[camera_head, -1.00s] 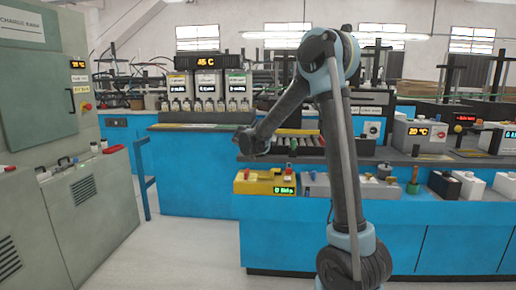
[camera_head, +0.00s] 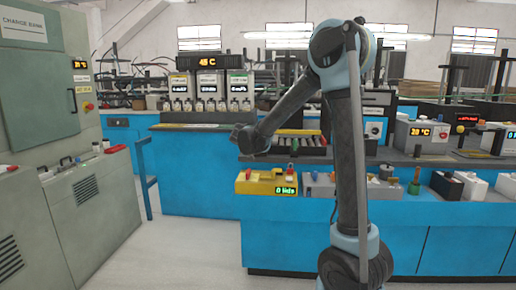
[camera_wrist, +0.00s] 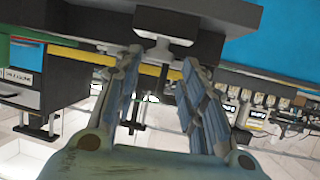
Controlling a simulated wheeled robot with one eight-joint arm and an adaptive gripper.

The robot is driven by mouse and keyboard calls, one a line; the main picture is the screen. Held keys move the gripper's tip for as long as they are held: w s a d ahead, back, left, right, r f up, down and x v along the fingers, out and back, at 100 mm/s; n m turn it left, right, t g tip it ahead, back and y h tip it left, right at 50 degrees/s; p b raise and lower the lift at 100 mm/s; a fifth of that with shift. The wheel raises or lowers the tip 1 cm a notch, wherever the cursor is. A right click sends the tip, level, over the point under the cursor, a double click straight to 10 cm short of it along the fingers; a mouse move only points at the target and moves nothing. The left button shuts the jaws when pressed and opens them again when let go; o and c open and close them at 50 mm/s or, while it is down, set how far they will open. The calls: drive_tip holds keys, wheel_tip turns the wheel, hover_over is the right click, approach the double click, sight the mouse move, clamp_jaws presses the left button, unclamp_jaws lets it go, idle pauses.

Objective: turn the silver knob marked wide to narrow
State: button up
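I cannot pick out a silver knob marked wide for certain. In the head view a small silver round part (camera_head: 386,171) stands on the blue bench, but any marking on it is too small to read. A grey T-shaped part (camera_wrist: 165,32) under a dark block shows beyond the gap between the fingertips. In the head view the arm's end (camera_head: 248,140) is above the bench's left part, its fingers indistinct.
A yellow box with a green display (camera_head: 266,183) sits on the bench below the arm's end. A grey box with a display (camera_head: 420,133) and dark and white blocks (camera_head: 446,185) stand to the right. Grey cabinets (camera_head: 40,100) are at left; the floor between is clear.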

drive_tip(key=v, duration=0.7)
drive_tip(key=shift+d, duration=0.1)
drive_tip(key=s+d+f+g, duration=0.2)
drive_tip(key=s+d, duration=0.4)
drive_tip(key=d, duration=0.3)
drive_tip(key=s+d+f+g+h, duration=0.1)
drive_tip(key=s+d+f+g, duration=0.1)
drive_tip(key=s+d, duration=0.45)
drive_tip(key=s+d+f+g, duration=0.2)
drive_tip(key=s+d, duration=0.2)
drive_tip(key=d, duration=0.6)
drive_tip(key=s+d+f+g+y, duration=0.1)
drive_tip(key=s+f, duration=0.3)
drive_tip(key=s, duration=0.4)
drive_tip(key=s+d+f+n+g+y, duration=0.1)
drive_tip(key=s+d+f+g, duration=0.1)
drive_tip(key=s+f, duration=0.3)
drive_tip(key=s+d+f+n+g+y, duration=0.1)
drive_tip(key=s+f, duration=0.3)
drive_tip(key=s, duration=0.8)
drive_tip(key=shift+d+f+g, duration=0.35)
drive_tip(key=shift+d+g, duration=0.05)
drive_tip(key=shift+g, duration=0.1)
